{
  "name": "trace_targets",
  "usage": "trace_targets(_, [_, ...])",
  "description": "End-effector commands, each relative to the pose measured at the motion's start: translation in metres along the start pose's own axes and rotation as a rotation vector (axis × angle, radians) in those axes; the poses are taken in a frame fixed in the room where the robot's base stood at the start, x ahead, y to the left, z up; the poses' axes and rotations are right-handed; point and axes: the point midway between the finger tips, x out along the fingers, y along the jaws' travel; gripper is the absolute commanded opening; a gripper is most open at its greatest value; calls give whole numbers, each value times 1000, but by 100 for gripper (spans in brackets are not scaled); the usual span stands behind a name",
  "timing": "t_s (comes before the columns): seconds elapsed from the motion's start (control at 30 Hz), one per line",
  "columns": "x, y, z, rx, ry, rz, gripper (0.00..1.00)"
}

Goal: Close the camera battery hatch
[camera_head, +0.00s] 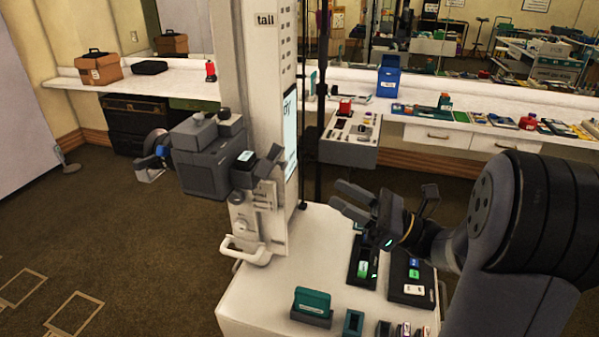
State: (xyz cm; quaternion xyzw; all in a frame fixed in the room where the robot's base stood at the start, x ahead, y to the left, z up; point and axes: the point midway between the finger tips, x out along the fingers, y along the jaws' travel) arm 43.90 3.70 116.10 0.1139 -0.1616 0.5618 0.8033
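A dark grey camera (208,155) is mounted on the left side of a tall white column. It has knobs on top, a rounded part with a blue piece at its left end, and a small lit panel on its right side. I cannot make out the battery hatch or whether it stands open. My gripper (341,195) is to the right of the camera and the column, well apart from both, above the white cart top. Its fingers point left, look spread, and hold nothing that I can see.
The white cart (262,300) below carries dark trays (411,278), a teal block in a holder (311,306) and several small items. A long white counter (480,130) with a blue bin (388,78) runs behind. Open carpet (130,230) lies at the left.

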Motion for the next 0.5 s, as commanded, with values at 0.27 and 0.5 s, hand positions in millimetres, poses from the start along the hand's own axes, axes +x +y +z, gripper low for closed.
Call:
trace_targets(0.27, [48, 2, 2, 1, 4, 7, 39])
trace_targets(0.5, [85, 2, 1, 1, 4, 6, 39])
